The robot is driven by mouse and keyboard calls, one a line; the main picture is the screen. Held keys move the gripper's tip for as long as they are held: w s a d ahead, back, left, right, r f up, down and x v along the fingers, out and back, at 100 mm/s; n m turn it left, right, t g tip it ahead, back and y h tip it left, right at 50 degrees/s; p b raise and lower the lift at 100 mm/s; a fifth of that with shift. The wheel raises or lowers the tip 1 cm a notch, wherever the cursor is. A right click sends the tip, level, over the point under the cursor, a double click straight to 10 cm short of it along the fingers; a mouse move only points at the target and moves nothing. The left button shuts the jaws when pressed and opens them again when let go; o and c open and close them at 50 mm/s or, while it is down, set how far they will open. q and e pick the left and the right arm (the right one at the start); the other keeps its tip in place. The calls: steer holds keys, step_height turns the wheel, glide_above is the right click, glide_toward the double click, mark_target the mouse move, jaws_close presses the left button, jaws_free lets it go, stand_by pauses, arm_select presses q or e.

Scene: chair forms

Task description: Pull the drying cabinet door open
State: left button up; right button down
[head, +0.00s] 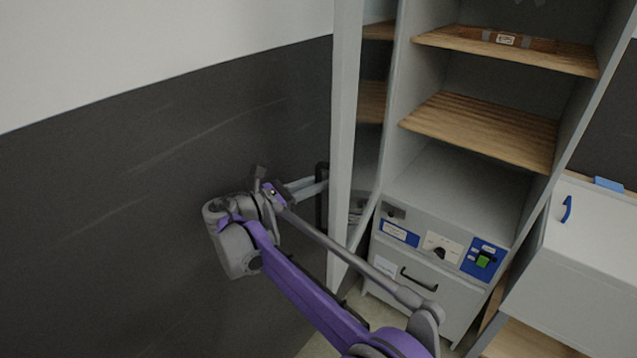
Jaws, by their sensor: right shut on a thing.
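The drying cabinet (447,190) stands at the right of the head view, a tall grey unit with its inside showing. Its door (345,120) is swung out toward me and seen almost edge on, at the left of the cabinet. A dark handle (321,196) sits on the door's outer side. My right gripper (318,187) reaches from the left to this handle and is shut on it. The fingertips are small and partly merge with the handle. My left gripper is not in view.
Slatted wooden shelves (485,128) fill the cabinet, with a brown item (520,42) on the top one. Below is a control panel (440,246) with a green switch. A dark wall (120,180) lies close to the left of my arm. A white unit (590,240) stands at the right.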

stand_by(0.4)
steer(key=c, duration=0.8)
jaws_free()
steer(key=b+v, duration=0.1)
steer(key=v, duration=0.9)
steer(key=shift+s+a, duration=0.25)
steer(key=shift+a, duration=0.1)
